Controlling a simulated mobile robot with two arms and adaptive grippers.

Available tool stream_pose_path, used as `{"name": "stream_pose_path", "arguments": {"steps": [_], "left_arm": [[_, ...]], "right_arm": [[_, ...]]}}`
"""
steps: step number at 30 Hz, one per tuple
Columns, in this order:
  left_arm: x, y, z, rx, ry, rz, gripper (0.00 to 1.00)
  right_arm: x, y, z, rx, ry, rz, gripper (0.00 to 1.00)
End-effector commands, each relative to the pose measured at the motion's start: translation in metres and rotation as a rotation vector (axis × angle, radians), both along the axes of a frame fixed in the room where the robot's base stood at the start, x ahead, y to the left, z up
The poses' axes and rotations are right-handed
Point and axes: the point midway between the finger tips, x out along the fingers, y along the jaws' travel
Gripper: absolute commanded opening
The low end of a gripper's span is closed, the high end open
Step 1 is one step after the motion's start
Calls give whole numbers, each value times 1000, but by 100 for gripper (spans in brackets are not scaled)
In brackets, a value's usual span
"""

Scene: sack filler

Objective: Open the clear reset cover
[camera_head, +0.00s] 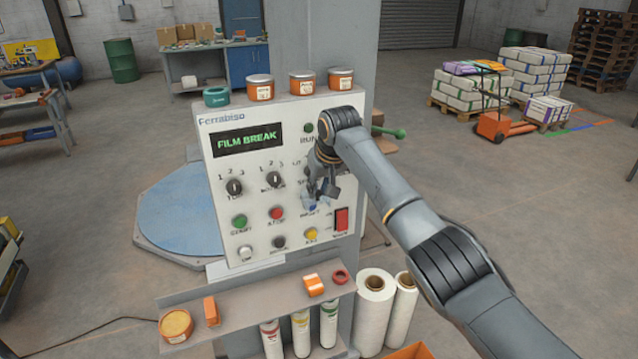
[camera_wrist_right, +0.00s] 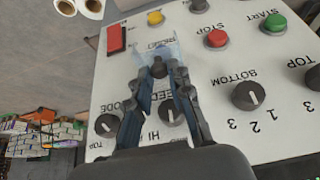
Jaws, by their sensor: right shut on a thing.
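The clear reset cover (camera_wrist_right: 158,52) is a bluish see-through flap over a dark button marked RESET on the light grey control panel (camera_head: 250,205). It also shows in the head view (camera_head: 313,206), partly behind my gripper. My right gripper (camera_head: 322,197) is at the panel, with its fingers on the cover. In the right wrist view my right gripper (camera_wrist_right: 162,78) has a finger on each side of the cover, shut on it. Whether the cover is lifted is hard to tell. My left gripper is not in view.
A red rocker switch (camera_head: 342,219), a red stop button (camera_head: 277,212) and a yellow button (camera_head: 312,234) sit close around the cover. Tins (camera_head: 302,81) stand on the panel's top. A shelf (camera_head: 250,301) juts out below. The display (camera_head: 246,139) reads FILM BREAK.

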Motion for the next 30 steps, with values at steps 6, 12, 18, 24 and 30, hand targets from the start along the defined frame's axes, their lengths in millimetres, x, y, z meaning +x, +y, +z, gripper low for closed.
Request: {"name": "stream_pose_path", "arguments": {"steps": [6, 12, 18, 24, 30], "left_arm": [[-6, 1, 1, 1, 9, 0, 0], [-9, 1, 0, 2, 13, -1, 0], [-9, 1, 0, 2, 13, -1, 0], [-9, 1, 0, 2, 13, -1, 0], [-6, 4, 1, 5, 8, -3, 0]], "right_arm": [[-3, 0, 1, -8, 21, 0, 0], [-3, 0, 1, -7, 23, 0, 0], [-4, 0, 1, -8, 23, 1, 32], [-4, 0, 1, -7, 23, 0, 42], [-4, 0, 3, -8, 22, 1, 42]]}}
